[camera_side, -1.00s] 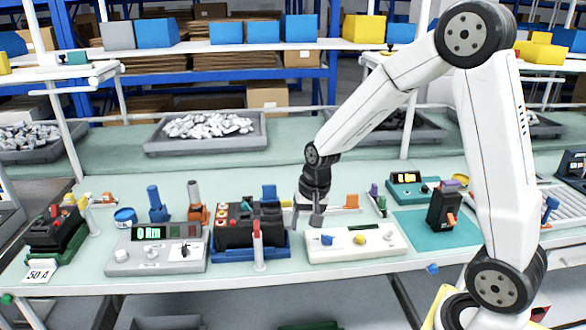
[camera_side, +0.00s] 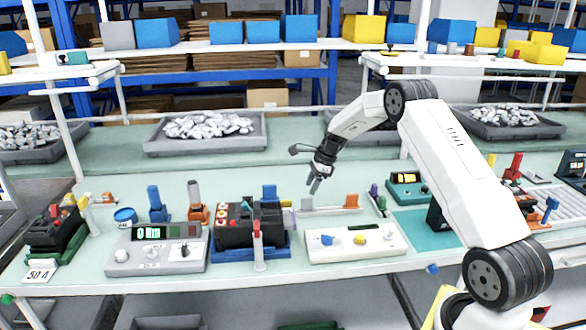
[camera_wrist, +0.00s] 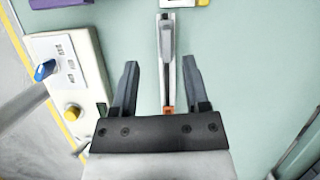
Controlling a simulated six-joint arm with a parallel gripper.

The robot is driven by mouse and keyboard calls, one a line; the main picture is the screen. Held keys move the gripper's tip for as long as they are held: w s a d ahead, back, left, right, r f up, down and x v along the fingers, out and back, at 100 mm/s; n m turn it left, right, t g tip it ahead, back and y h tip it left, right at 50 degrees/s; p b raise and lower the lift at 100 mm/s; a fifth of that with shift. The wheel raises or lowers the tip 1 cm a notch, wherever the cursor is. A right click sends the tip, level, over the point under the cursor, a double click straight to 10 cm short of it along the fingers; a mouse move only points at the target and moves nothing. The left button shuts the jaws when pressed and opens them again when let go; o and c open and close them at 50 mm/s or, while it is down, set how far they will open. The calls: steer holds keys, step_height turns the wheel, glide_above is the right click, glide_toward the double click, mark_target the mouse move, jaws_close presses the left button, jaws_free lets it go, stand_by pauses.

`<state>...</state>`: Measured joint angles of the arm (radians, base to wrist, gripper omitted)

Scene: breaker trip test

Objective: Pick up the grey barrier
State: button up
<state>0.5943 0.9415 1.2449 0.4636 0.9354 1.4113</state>
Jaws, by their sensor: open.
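The grey barrier (camera_wrist: 167,40) appears to be the slim upright grey piece on a narrow pale rail near the top middle of the wrist view. In the side view it seems to be the small grey piece (camera_side: 307,203) at the rail's left end. My gripper (camera_side: 314,188) is above and slightly behind the rail in the side view, empty and tilted. In the wrist view my gripper (camera_wrist: 160,66) is open, its two dark fingers on either side of the rail line. The barrier lies beyond the fingertips, not touching them.
An orange stop (camera_side: 352,201) is at the rail's right end. A white control box (camera_side: 350,252) with blue and yellow knobs stands in front. A black breaker in a blue cradle (camera_side: 227,253) is to the left. A green mat (camera_side: 412,222) is to the right.

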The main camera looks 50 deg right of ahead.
mark_target(305, 209)
steer(key=shift+d+f+m, duration=0.2)
steer(key=shift+d+m, duration=0.2)
steer(key=shift+d, duration=0.25)
steer(key=shift+x, duration=1.3)
steer(key=shift+f, duration=0.1)
steer(key=shift+x, duration=2.55)
steer(key=shift+a, duration=0.1)
jaws_close()
